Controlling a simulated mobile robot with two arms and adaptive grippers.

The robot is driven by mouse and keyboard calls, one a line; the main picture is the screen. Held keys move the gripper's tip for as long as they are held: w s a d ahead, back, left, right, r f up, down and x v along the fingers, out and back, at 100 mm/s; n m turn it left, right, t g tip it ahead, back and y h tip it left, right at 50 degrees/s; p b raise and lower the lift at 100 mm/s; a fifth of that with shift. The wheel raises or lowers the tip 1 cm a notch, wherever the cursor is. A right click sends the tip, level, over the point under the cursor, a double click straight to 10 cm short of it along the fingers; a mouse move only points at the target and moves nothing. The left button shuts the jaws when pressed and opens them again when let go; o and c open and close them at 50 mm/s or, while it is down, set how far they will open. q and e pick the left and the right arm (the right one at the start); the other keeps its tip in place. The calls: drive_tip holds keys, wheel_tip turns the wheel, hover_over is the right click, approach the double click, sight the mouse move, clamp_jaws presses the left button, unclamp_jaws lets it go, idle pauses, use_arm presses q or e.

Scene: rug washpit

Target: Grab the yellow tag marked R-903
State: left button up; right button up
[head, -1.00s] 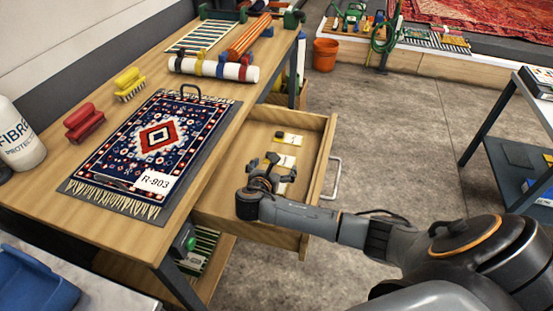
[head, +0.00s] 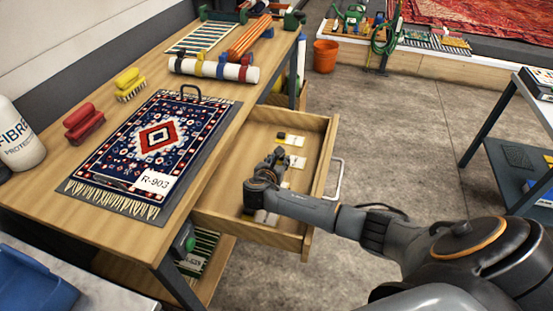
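A wooden drawer (head: 318,190) stands pulled out from the bench, with small pale yellow tags in it. One tag (head: 291,141) lies near the back, with a small black piece at its left end. A second tag (head: 298,161) lies just right of my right gripper. Part of another pale piece (head: 266,217) shows below my wrist. The print on these is too small to read. My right gripper (head: 278,157) is inside the drawer, fingers toward the back; whether it is open or shut is unclear. My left gripper is out of view.
A patterned rug (head: 150,135) with a white label (head: 155,181) reading R-903 lies on the bench top (head: 215,150). Red (head: 84,122) and yellow (head: 129,84) brushes lie beside it. The drawer walls surround my gripper. Floor right of the drawer is clear.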

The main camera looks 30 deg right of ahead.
drive_tip(key=shift+s+f, duration=0.1)
drive_tip(key=shift+f, duration=0.05)
drive_tip(key=shift+c, duration=0.6)
